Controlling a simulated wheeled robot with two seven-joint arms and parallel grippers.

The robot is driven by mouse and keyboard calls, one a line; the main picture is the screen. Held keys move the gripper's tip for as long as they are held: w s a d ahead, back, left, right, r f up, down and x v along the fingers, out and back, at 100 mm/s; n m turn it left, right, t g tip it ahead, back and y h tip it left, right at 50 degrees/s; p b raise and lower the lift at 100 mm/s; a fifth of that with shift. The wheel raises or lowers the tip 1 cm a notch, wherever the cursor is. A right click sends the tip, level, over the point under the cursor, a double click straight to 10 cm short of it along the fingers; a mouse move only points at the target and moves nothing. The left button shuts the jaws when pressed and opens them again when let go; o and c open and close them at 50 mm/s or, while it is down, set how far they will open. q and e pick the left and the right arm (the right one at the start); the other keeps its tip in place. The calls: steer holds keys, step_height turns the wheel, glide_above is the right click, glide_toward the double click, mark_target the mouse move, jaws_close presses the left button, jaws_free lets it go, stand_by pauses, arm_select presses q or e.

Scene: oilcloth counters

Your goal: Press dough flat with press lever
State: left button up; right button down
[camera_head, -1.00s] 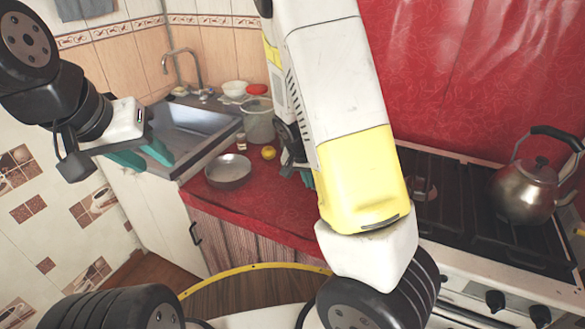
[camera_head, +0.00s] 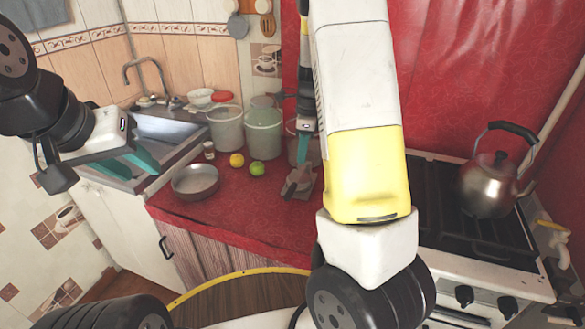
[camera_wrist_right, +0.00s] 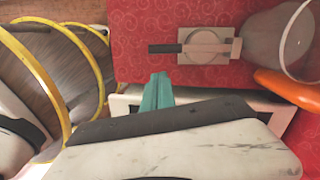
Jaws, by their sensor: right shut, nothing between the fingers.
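The press (camera_head: 300,184) stands on the red counter, partly behind my right arm in the head view. In the right wrist view the press (camera_wrist_right: 222,48) shows a pale square base, a round plate and a dark lever (camera_wrist_right: 165,48) pointing left. I cannot make out any dough. My right gripper (camera_head: 304,150) points down just above the press in the head view; in the right wrist view its teal fingers (camera_wrist_right: 157,92) are together and empty, apart from the lever. My left gripper (camera_head: 140,162) is open and empty, in the air by the sink.
A metal pan (camera_head: 195,182), a yellow fruit (camera_head: 237,160), a green fruit (camera_head: 257,168) and clear containers (camera_head: 263,133) stand left of the press. The stove (camera_head: 460,220) with a kettle (camera_head: 487,184) is at right. The red counter (camera_head: 235,212) is clear in front.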

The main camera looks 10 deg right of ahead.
mark_target(292, 190)
steer(key=f, duration=0.3)
steer(key=w+a+f+m+y, duration=0.1)
steer(key=f, duration=0.3)
steer(key=a+f+m, duration=0.1)
steer(key=f, duration=0.3)
steer(key=shift+w+f, duration=0.15)
steer(key=shift+f, duration=0.05)
steer(key=shift+f, duration=0.1)
